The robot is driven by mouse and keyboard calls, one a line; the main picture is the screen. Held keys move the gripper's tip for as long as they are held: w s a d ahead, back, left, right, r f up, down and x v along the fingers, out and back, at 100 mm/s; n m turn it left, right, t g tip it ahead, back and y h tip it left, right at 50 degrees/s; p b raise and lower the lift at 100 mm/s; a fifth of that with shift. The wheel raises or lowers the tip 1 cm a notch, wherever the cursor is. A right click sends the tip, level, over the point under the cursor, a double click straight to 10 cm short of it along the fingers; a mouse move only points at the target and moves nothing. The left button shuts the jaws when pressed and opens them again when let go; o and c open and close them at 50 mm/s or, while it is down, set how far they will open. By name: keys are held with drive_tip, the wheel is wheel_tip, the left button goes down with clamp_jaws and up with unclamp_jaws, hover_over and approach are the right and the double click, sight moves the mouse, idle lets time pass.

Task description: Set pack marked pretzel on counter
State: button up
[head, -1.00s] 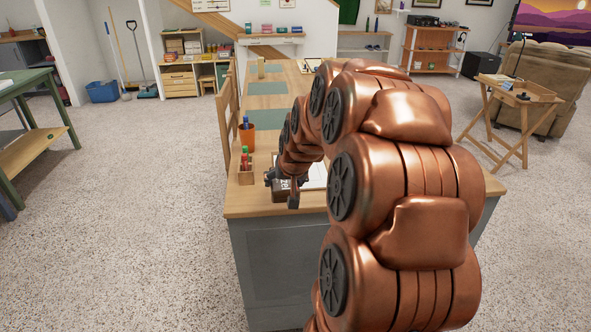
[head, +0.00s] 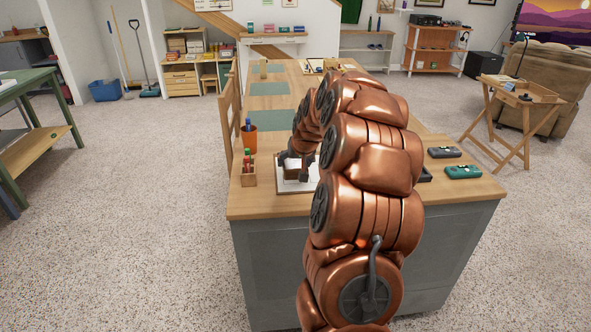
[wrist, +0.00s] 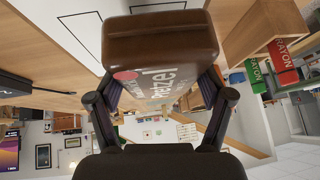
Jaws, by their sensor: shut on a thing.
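The brown pack marked "Pretzel" (wrist: 160,75) is between the fingers of my gripper (wrist: 157,110) in the wrist view. In the head view my gripper (head: 297,163) is over the near left part of the counter (head: 275,208), which has a wooden top and a grey base. The pack shows there only as a small dark brown block (head: 293,171), partly hidden by my fingers. It is over or on a white sheet (head: 290,187); I cannot tell whether it touches. My arm hides part of the counter to the right.
A wooden holder with crayons (head: 249,177) stands just left of the pack, with an orange cup of markers (head: 250,143) behind it. A grey device (head: 445,152) and a teal device (head: 463,172) lie at the right. The counter's near left corner is bare.

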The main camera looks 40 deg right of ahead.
drive_tip(key=shift+d+f+p, duration=0.1)
drive_tip(key=shift+f+p, duration=0.2)
drive_tip(key=shift+f, duration=1.35)
drive_tip(key=shift+f, duration=0.2)
drive_tip(key=o, duration=1.7)
drive_tip(key=shift+r, duration=0.1)
